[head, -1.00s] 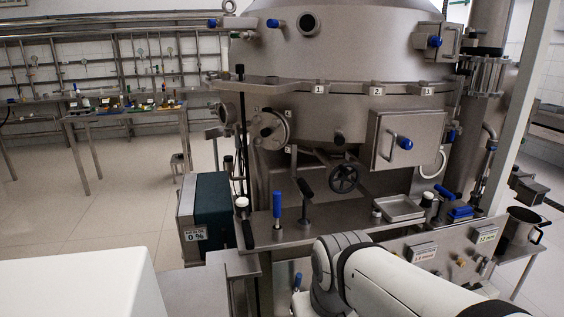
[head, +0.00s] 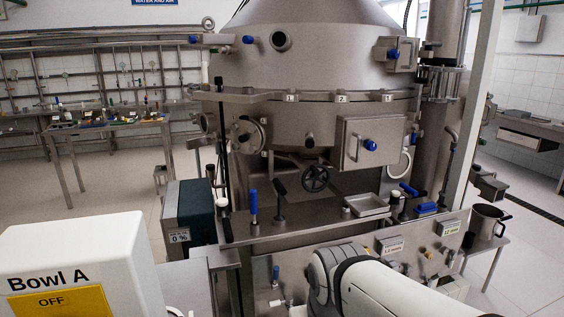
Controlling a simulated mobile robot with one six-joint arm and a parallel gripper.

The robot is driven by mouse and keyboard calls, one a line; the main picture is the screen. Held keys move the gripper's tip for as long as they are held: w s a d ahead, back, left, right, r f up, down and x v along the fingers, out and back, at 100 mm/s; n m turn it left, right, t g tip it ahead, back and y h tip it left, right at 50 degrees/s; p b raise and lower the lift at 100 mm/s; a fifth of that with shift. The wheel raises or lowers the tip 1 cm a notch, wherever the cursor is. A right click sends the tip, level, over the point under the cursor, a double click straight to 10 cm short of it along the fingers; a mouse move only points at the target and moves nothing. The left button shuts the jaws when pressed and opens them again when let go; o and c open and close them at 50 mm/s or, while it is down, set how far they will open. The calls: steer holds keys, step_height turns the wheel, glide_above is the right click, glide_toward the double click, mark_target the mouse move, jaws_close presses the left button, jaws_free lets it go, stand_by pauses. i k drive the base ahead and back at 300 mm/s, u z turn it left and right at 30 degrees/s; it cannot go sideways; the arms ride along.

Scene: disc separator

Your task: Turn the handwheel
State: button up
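The handwheel (head: 315,178) is a small dark spoked wheel in the head view. It sits low on the front of the large steel separator (head: 310,60), below the belly of the vessel and above the steel work shelf. Its face is turned towards me and nothing covers it. My white arm reaches in from the bottom right, well below and in front of the wheel. My gripper is not visible in this view, so I cannot see its fingers.
A square steel door (head: 368,143) with a blue knob is right of the wheel. Blue and black levers (head: 253,205) stand on the shelf at left, and a steel tray (head: 366,205) lies at right. A white Bowl A cabinet (head: 75,265) fills the lower left. A steel mug (head: 487,222) stands at right.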

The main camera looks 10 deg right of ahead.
mark_target(315, 177)
steer(key=z, duration=0.4)
steer(key=i, duration=1.15)
steer(key=z, duration=0.05)
